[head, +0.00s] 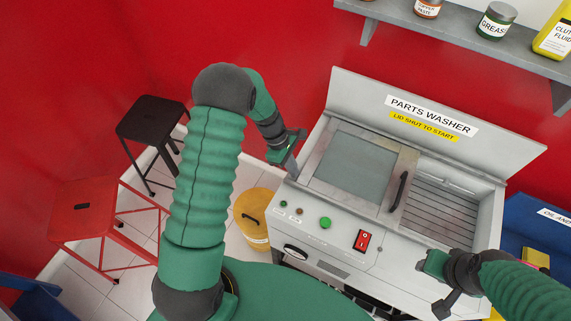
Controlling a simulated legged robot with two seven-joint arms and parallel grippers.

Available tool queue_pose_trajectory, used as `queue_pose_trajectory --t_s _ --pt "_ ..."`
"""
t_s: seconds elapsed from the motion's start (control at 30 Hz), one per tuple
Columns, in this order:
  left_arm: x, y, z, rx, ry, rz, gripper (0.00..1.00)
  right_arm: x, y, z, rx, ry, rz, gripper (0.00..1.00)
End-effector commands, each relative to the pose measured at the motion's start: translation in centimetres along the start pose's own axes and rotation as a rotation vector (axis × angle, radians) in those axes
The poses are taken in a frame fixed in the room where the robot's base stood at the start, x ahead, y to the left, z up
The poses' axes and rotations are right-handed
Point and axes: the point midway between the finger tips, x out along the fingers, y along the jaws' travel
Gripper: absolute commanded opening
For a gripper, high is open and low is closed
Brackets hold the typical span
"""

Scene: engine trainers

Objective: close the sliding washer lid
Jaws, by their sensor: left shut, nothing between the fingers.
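The parts washer (345,237) is a light grey cabinet with a raised back panel. Its sliding lid (409,161) is a metal frame with a greyish window and a dark upright handle (398,192) near its right edge. The lid covers the left part of the top. To its right the opening shows a ribbed basin (455,200). My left gripper (291,168) is shut and empty at the washer's left edge, left of the lid and well away from the handle. My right gripper (436,280) is by the washer's front right corner; its fingers are unclear.
The front panel has a green button (325,223) and a red switch (362,240). A yellow bucket (256,212), a red stool (84,206) and a black stool (152,122) stand left. A shelf (460,33) with containers hangs above. Blue equipment (535,222) stands right.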

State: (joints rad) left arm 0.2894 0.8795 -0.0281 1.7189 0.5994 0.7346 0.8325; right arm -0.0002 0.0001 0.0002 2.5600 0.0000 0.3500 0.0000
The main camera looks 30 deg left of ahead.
Motion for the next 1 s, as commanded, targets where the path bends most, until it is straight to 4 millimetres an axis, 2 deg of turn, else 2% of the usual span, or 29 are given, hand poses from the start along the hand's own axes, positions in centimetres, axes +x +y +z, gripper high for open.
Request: queue_pose_trajectory --t_s 0.03,0.17,0.6,0.8,1.0 --pt "0.2 -0.1 1.4 0.006 -0.002 -0.003 0.00 -0.4 0.0 -0.1 0.000 0.000 0.000 0.41" --pt "1.6 -0.1 5.0 0.008 -0.003 -0.005 0.00 -1.1 0.0 -0.3 0.000 0.000 0.000 0.41" --pt "7.2 -0.2 19.0 0.008 -0.004 -0.005 0.00 -3.4 0.0 -0.8 0.000 0.000 0.000 0.41" --pt "9.2 -0.2 23.8 0.006 -0.004 -0.003 0.00 -4.0 0.0 -0.9 0.000 0.000 0.000 0.41" --pt "10.4 -0.1 26.6 0.003 -0.003 -0.001 0.00 -4.3 0.0 -1.0 0.000 0.000 0.000 0.41"
